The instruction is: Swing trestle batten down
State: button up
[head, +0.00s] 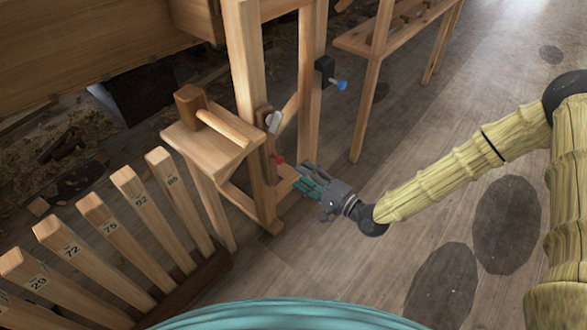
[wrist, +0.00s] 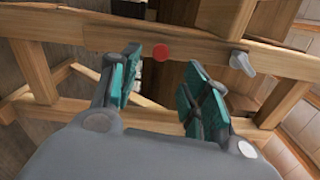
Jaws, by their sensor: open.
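The wooden trestle (head: 248,75) stands upright left of my gripper in the head view. A red knob (head: 277,160) and a grey lever (head: 273,122) sit on its near post. I cannot tell for certain which timber is the batten. In the wrist view a wooden bar (wrist: 205,52) crosses the picture ahead of my fingers, with the red knob (wrist: 160,52) between them and the grey lever (wrist: 242,62) to the right. My gripper (head: 309,180) is open and empty, a little right of the red knob. Its teal fingers (wrist: 163,80) also show in the wrist view, apparently apart from the bar.
A small wooden stand with a mallet (head: 220,128) adjoins the trestle. A rack of numbered wooden slats (head: 110,220) fills the lower left. A black block with a blue knob (head: 340,85) is on the far post. A bench (head: 375,40) stands behind. Floor to the right is clear.

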jog(key=shift+v, duration=1.05)
jog(key=shift+s+f, duration=0.1)
jog(key=s+d+f+n+g+h, duration=0.2)
jog(key=s+d+f+g+h, duration=0.15)
jog(key=s+f, duration=0.55)
jog(key=s+d+f+n+g+h, duration=0.25)
jog(key=s+f+h, duration=0.25)
jog(key=s+f, duration=0.4)
jog(key=s+d+f+n+g+h, duration=0.1)
jog(key=s+d+n+g+h, duration=0.15)
jog(key=s+d, duration=0.5)
jog(key=s+d+f+n+g+h, duration=0.1)
jog(key=s+d+f+g+h, duration=0.15)
jog(key=s+d, duration=0.5)
notch_tip(320, 180, up, 31)
jog(key=h+p, duration=0.1)
jog(key=p, duration=2.9)
jog(key=shift+d+r, duration=0.2)
jog(key=shift+d, duration=0.2)
